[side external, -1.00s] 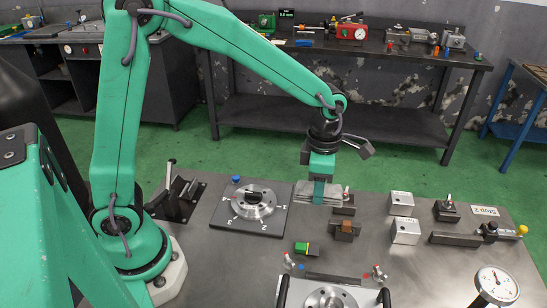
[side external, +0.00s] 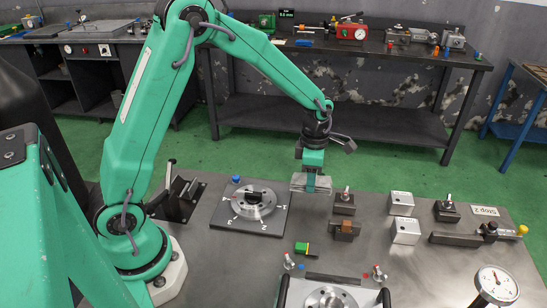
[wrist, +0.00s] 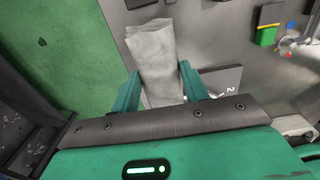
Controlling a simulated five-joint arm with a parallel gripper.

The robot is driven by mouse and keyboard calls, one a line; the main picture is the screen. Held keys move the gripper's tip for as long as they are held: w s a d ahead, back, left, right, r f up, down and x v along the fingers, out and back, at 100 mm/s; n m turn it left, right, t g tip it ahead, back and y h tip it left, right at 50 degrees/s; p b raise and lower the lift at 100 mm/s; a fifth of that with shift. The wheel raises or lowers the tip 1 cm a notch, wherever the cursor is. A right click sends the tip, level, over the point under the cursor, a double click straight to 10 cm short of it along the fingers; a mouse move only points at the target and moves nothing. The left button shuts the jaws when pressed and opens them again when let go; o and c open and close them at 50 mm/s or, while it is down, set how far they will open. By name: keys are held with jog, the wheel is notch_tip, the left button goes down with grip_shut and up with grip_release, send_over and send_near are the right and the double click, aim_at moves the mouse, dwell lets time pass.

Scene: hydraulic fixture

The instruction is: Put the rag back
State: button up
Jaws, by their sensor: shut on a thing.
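The rag is a folded light grey cloth that shows in the side external view (side external: 299,184) and in the wrist view (wrist: 153,48). My gripper (side external: 311,184) is shut on it. The rag hangs across the jaws, above the back of the steel table, just right of the plate with the round flange. In the wrist view, the two green fingers of my gripper (wrist: 159,88) stand on either side of the cloth, which extends beyond their tips. The fingers hide part of the rag in the side external view.
The dark plate with the round flange (side external: 253,203) lies left of the rag. A dark block with a pin (side external: 344,208) and a block with a brown piece (side external: 346,229) stand to the right. A green-and-yellow block (side external: 303,248) and a handled fixture (side external: 330,297) are nearer the front.

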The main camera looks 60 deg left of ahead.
jog(key=shift+f, duration=1.9)
jog(key=o, duration=1)
jog(key=shift+f, duration=0.1)
jog(key=shift+o, duration=0.2)
notch_tip(320, 180, up, 12)
jog(key=shift+s+r, duration=0.1)
